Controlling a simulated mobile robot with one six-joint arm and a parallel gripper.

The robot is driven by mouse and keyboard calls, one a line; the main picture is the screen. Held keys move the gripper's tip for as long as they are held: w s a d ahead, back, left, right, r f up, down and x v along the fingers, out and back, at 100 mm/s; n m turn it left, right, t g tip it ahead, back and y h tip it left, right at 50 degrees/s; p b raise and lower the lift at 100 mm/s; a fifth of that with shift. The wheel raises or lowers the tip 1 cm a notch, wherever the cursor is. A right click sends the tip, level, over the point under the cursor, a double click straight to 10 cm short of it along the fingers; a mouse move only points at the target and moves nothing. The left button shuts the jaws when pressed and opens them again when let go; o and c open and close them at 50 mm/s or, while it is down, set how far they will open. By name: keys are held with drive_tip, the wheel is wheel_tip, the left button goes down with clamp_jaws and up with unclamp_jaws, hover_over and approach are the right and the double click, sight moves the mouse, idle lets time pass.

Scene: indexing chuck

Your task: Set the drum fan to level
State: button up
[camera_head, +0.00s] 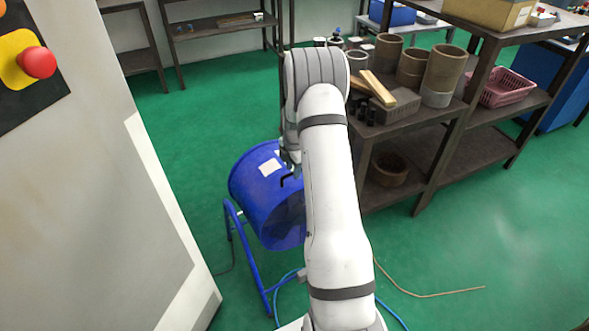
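The drum fan is a blue drum (252,197) on a blue tubular stand (248,262), in the middle of the head view. The drum is tilted, with its open face turned down and to the right. A white label (269,167) is on its upper side. My arm crosses in front of the drum and hides its right part. My gripper (290,181) is at the upper right side of the drum, mostly hidden by my arm; only a dark finger part shows. I cannot tell whether it touches the drum or whether it is open or shut.
A dark shelf (436,140) with brown cylinders and a pink basket (503,88) stands at the right. A light cabinet (100,170) with a red button (38,62) fills the left. A blue hose and a thin brown cable (430,295) lie on the green floor.

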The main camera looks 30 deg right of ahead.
wheel_tip(320, 180, up, 7)
drive_tip(key=shift+s+r, duration=0.1)
drive_tip(key=shift+s, duration=0.05)
idle(0.6)
